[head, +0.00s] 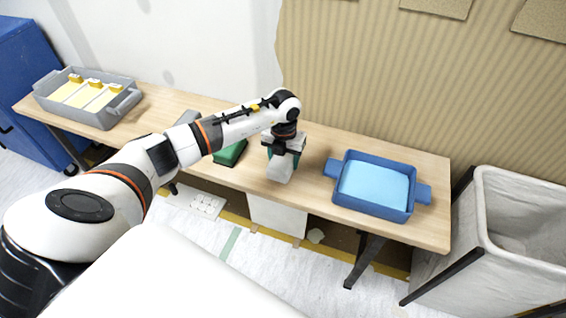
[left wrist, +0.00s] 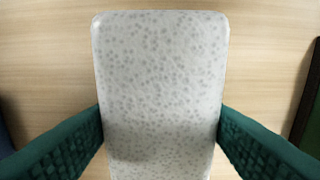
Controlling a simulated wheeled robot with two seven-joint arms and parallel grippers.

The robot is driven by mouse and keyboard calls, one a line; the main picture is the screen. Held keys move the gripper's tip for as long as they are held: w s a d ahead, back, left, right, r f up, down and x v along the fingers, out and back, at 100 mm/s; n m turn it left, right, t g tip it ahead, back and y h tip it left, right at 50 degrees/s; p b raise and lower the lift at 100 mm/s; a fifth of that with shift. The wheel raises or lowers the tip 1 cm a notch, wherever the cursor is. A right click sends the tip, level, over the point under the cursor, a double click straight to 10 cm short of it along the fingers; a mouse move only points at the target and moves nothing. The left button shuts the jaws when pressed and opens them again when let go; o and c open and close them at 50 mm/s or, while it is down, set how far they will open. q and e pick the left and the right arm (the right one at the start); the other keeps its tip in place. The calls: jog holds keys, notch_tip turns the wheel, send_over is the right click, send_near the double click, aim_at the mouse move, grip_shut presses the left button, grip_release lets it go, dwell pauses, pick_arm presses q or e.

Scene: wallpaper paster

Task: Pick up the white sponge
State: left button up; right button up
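The white sponge (head: 281,168) is a pale block with grey speckles, over the middle of the wooden table. It fills the centre of the left wrist view (left wrist: 160,85). My left gripper (head: 284,152) is above it, pointing down. In the left wrist view its green textured fingers (left wrist: 160,135) stand on both sides of the sponge and appear to touch its edges. I cannot tell whether the sponge is lifted off the table. My right gripper is not in view.
A blue tray of light blue liquid (head: 372,186) stands right of the sponge. A green object (head: 231,153) lies to its left. A grey bin with yellow-handled items (head: 88,97) is at the table's far left. A large white-lined bin (head: 520,215) stands beyond the table's right end.

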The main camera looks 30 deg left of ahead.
pick_arm(q)
jog(key=c, duration=0.3)
jog(key=shift+c, duration=0.2)
